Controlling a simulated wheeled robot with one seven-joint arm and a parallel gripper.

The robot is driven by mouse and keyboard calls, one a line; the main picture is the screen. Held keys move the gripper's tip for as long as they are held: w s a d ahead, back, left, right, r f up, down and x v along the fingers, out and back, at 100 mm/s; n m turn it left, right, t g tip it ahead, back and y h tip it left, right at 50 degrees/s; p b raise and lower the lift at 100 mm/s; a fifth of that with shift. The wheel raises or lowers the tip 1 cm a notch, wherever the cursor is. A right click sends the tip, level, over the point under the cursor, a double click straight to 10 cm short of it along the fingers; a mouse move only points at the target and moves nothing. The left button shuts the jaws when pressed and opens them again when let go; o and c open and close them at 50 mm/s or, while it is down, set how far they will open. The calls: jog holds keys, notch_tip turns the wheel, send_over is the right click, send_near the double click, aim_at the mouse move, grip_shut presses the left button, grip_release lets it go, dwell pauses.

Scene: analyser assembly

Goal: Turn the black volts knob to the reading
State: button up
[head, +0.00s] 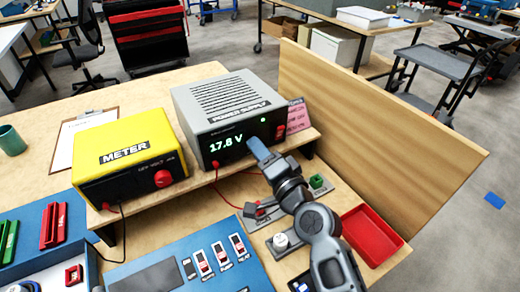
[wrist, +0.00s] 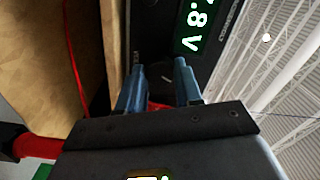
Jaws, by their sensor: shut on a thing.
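The grey power supply (head: 222,98) stands on the raised wooden shelf. Its green display (head: 226,144) reads 17.8 V; part of it shows sideways in the wrist view (wrist: 192,27). My gripper (head: 258,147) reaches its front panel, right of the display. In the wrist view its two blue fingers (wrist: 158,72) are on either side of the black volts knob (wrist: 160,76), which carries a pale mark. The gripper is shut on the knob. The knob is hidden behind the fingers in the head view. A pink card (head: 298,117), its text too small to read, stands right of the supply.
A yellow meter (head: 128,156) with a red knob stands left of the supply. A red switch (head: 280,131) is right of my fingers. Red leads run below the supply.

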jog(key=m+p, duration=0.3)
jog(key=m, duration=0.7)
jog(key=shift+d, duration=0.1)
jog(key=shift+m, duration=0.5)
jog(key=o, duration=1)
jog(key=shift+o, duration=0.2)
jog(key=v, duration=0.7)
jog(key=shift+s+d, duration=0.2)
jog(key=shift+s, duration=0.1)
